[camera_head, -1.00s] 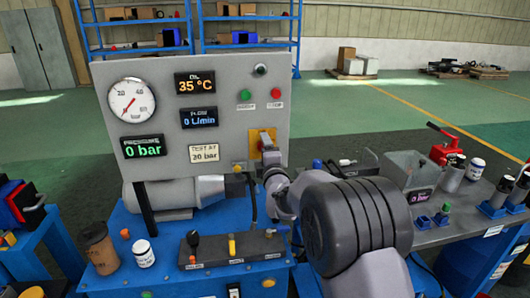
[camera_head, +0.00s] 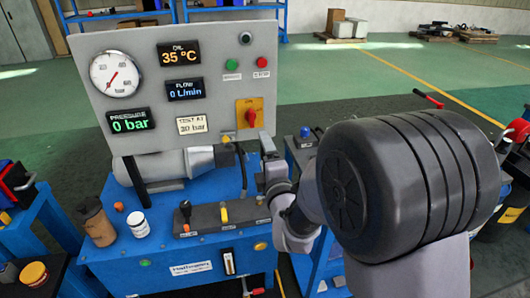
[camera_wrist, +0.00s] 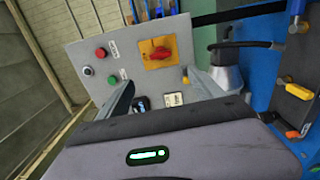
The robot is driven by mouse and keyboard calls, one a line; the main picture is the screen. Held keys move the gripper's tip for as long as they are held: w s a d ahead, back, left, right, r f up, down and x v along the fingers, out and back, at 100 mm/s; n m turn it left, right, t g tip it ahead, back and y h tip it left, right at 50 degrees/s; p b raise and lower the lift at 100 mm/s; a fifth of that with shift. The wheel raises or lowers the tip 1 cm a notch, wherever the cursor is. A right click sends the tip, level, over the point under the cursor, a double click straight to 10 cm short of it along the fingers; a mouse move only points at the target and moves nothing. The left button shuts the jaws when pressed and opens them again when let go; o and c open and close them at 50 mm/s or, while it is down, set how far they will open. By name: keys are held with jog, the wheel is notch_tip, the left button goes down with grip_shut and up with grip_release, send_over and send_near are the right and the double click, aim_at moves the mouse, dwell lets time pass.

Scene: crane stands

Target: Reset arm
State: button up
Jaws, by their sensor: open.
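My gripper (camera_wrist: 160,80) is open and empty in the wrist view, its two fingers apart and pointing at the grey panel (camera_wrist: 205,42). In the head view my gripper (camera_head: 266,145) is seen from behind, small and partly hidden by my own arm, just below and right of the red rotary switch (camera_head: 251,114) on its yellow plate. The switch also shows in the wrist view (camera_wrist: 160,53), beyond the fingers, with a gap between. The panel's displays read 35 °C oil, 0 L/min flow and 0 bar pressure.
The blue bench (camera_head: 190,235) carries a grey pump motor (camera_head: 180,165), a lever block (camera_head: 228,215), a brown cup (camera_head: 96,222) and a white jar (camera_head: 136,224). Green (camera_head: 232,65) and red (camera_head: 262,62) buttons sit above the switch. My arm hides much of the right side.

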jog(key=s+d+r+m+g+h, duration=0.3)
jog(key=s+d+r+m+g, duration=0.15)
jog(key=s+d+m, duration=0.6)
jog(key=s+d+f+m+g, duration=0.1)
jog(key=s+m+g, duration=0.2)
jog(key=s+m, duration=0.4)
jog(key=s+d+f+m+g, duration=0.2)
jog(key=s+m, duration=0.6)
jog(key=s, duration=0.8)
jog(key=shift+f+g, duration=0.3)
jog(key=shift+g, duration=0.75)
jog(key=shift+c, duration=0.5)
